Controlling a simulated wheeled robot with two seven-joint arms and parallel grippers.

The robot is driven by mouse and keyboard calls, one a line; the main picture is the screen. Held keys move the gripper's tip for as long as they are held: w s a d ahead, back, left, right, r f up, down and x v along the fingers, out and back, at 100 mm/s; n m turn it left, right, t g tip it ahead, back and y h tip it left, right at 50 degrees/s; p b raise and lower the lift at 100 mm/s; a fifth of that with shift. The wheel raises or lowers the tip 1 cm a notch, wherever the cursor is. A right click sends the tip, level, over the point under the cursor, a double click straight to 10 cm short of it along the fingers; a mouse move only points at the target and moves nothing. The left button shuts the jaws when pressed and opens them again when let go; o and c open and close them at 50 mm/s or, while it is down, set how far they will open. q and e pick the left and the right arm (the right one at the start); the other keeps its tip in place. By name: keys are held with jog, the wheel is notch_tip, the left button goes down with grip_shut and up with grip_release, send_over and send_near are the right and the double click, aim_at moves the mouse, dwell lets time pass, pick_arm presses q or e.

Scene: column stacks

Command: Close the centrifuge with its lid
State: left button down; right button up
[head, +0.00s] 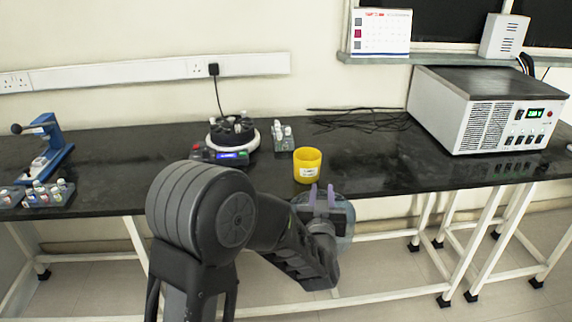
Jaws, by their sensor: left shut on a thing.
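The centrifuge (251,143) stands on the black bench, left of the middle. It has a round white rim, a dark rotor with several tubes in it, and a blue display in front; its top is uncovered. My left gripper (322,193) is in front of the bench edge, to the right of the centrifuge and nearer to me. It is shut on a clear, bluish round lid (348,232), which is partly hidden behind the gripper and arm. The lid is apart from the centrifuge. My right gripper is out of view.
A yellow cup (307,165) stands near the bench edge, just behind the lid. A tube rack (283,138) stands between cup and centrifuge. A blue device (45,145) and a tube rack (40,194) are at far left. A white instrument (480,115) is at right.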

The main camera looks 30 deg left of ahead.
pick_arm(q)
jog(key=s+d+f+m+t+h, duration=0.1)
jog(key=s+d+f+m+h, duration=0.1)
jog(key=d, duration=0.8)
jog(key=s+d+f+m+h, duration=0.2)
jog(key=s+d+f+h, duration=0.1)
jog(key=d, duration=0.8)
jog(key=shift+s+f+m+t+h, duration=0.4)
jog(key=shift+f+h, duration=0.1)
jog(key=shift+h, duration=0.6)
jog(key=shift+d, duration=0.1)
